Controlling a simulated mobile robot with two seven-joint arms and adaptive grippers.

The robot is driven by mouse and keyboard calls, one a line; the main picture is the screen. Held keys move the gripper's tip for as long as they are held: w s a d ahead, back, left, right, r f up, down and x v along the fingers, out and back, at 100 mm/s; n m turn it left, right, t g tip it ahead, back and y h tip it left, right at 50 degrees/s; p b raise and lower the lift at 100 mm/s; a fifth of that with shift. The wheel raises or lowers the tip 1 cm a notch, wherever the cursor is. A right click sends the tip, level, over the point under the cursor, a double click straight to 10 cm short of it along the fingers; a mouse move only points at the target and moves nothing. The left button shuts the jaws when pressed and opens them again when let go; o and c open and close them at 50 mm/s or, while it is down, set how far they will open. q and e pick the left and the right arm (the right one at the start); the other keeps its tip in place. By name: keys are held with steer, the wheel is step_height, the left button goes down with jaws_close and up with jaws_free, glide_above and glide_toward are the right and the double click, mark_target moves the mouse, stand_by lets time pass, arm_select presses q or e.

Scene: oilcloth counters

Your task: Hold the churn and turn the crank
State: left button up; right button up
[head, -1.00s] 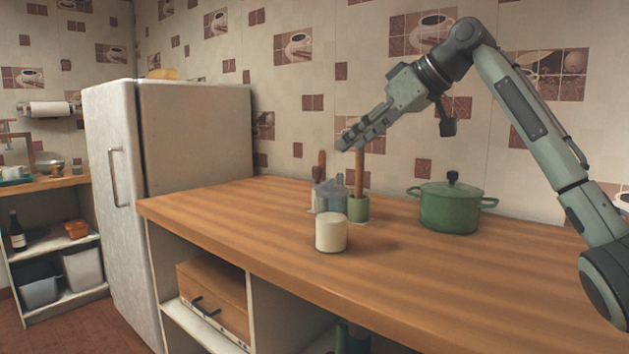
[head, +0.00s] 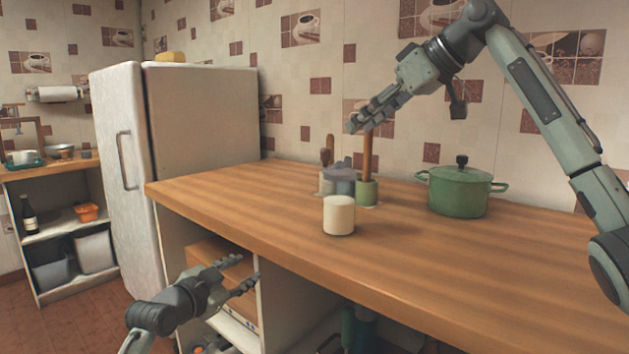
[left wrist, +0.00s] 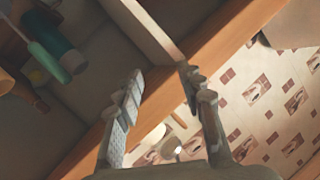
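The churn (head: 341,185) appears to be the small grey-topped vessel on the wooden counter, partly hidden behind a cream canister (head: 339,216). A crank cannot be made out clearly at this size. My left gripper (head: 244,272) is open and empty, in front of the counter edge and below its top, well apart from the churn. Its spread fingers also show in the left wrist view (left wrist: 163,85). My right gripper (head: 361,127) is in the air above and behind the churn; its fingers look slightly apart, with nothing seen between them.
A green pot (head: 460,192) stands at the right of the churn. A green holder (head: 367,192) with a tall wooden handle is close beside it. The counter (head: 250,195) is clear at its left and front. A fridge (head: 195,115) adjoins the left end; open shelves lie below.

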arm_select(q)
step_height(320, 180, up, 11)
steer(key=d+m+t+h, duration=0.1)
steer(key=d+m+t, duration=0.1)
steer(key=n+g+h, duration=0.2)
steer(key=n+h, duration=0.2)
steer(key=n, duration=0.1)
glide_toward(338, 164)
steer(key=w, duration=0.2)
steer(key=shift+w+d+f, duration=0.2)
steer(key=shift+d, duration=0.25)
steer(key=shift+w+d, duration=0.25)
steer(key=x, duration=0.7)
steer(key=shift+a, duration=0.1)
jaws_close()
